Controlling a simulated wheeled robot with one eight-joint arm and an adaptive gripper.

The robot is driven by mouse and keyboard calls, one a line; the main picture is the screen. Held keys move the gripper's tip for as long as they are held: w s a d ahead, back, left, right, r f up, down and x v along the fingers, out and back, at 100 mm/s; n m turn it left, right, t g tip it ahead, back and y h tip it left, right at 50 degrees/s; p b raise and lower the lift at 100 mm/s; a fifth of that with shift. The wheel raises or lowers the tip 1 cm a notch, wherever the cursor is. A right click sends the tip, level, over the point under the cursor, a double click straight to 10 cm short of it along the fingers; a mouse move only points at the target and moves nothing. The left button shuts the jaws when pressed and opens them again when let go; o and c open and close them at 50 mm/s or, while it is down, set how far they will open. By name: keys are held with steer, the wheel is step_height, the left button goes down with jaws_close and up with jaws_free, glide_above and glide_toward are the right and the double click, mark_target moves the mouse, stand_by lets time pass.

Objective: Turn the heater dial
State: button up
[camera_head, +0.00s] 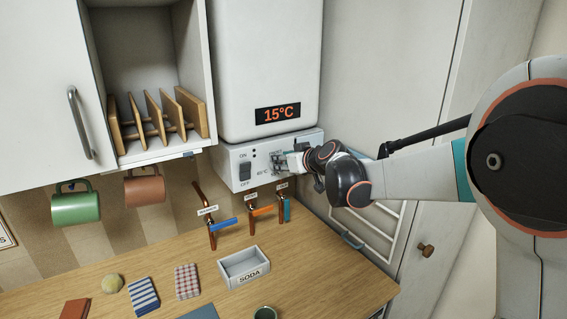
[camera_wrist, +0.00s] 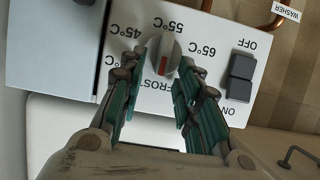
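The heater dial (camera_wrist: 164,56) is a round grey knob on the white control panel (camera_head: 235,158). Its red mark points toward the FROST label in the wrist view, where the lettering is upside down; 45°C, 55°C and 65°C are printed around it. My gripper (camera_wrist: 163,66) is open, its two teal-padded fingers on either side of the dial with small gaps showing; I cannot tell whether either touches it. In the head view my gripper (camera_head: 283,162) is in front of the panel and mostly hides the dial. The heater display (camera_head: 278,114) reads 15°C.
A black ON/OFF switch (camera_head: 245,171) is on the panel beside the dial. Copper pipes with coloured valve handles (camera_head: 223,224) are below. A soda tray (camera_head: 244,267) and cloths are on the counter. A cabinet with wooden boards (camera_head: 158,115) and hanging mugs are to the left.

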steer(key=shift+c, duration=0.2)
jaws_close()
steer(key=m+y, duration=0.1)
steer(key=m, duration=0.1)
steer(key=w+d+f+m+g+y+b, duration=0.1)
steer(key=m+y, duration=0.1)
steer(key=m, duration=0.1)
steer(key=d+m+y, duration=0.1)
steer(key=m+y, duration=0.1)
steer(key=m, duration=0.1)
steer(key=shift+w+f+g, duration=0.2)
steer(key=shift+f+g, duration=0.05)
steer(key=shift+g, duration=0.15)
stand_by(0.4)
steer(key=shift+b, duration=0.3)
steer(key=shift+o, duration=0.2)
jaws_free()
steer(key=shift+d, duration=0.1)
